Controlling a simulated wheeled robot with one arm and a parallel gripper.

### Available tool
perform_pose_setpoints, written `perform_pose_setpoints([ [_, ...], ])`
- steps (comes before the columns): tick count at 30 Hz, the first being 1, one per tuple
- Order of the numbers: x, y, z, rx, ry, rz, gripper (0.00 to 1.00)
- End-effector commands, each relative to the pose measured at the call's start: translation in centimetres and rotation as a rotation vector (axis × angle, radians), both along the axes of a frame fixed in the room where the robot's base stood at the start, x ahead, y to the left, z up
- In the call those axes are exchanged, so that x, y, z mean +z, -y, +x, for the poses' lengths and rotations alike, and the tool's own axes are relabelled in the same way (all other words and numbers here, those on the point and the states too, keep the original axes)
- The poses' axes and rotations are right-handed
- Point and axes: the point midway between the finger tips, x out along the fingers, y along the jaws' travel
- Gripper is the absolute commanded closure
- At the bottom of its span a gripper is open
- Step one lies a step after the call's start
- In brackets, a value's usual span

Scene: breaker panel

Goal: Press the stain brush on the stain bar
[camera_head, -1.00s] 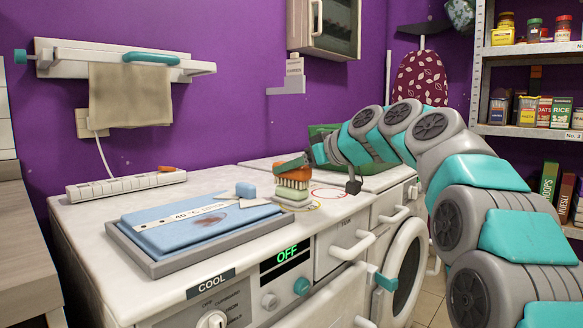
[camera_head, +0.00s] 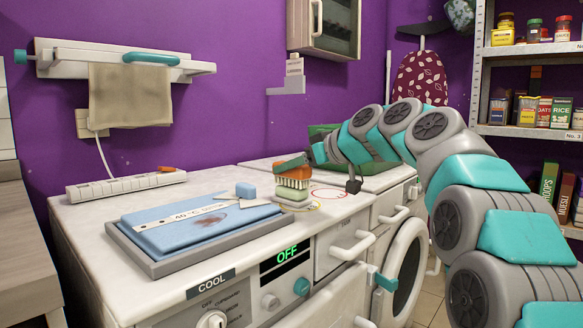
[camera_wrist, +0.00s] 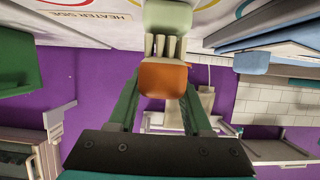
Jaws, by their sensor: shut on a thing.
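The stain brush (camera_head: 293,180) has an orange back and pale bristles pointing down. My gripper (camera_head: 290,163) is shut on its orange back; the green fingers flank the brush (camera_wrist: 163,78) in the wrist view. The stain bar (camera_head: 292,199), a pale green block, lies on the white machine top directly under the bristles. It also shows in the wrist view (camera_wrist: 167,16), where the bristle ends meet it and seem to touch it. The brush looks upright. The exact contact line is too small to judge firmly.
A grey tray (camera_head: 165,266) holds a folded blue cloth (camera_head: 170,236) with a dark stain (camera_head: 225,218). A power strip (camera_head: 125,184) lies at the back left. A red ring (camera_head: 329,194) marks the top to the right.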

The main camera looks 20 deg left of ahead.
Motion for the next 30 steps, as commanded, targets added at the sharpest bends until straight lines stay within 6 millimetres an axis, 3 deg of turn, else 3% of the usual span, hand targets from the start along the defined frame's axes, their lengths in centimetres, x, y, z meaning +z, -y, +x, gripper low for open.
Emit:
perform_pose_setpoints([
  [24,6.3,0.0,0.0,-0.001,0.001,0.003,1.00],
  [30,6.5,0.0,0.0,0.000,0.000,0.001,1.00],
])
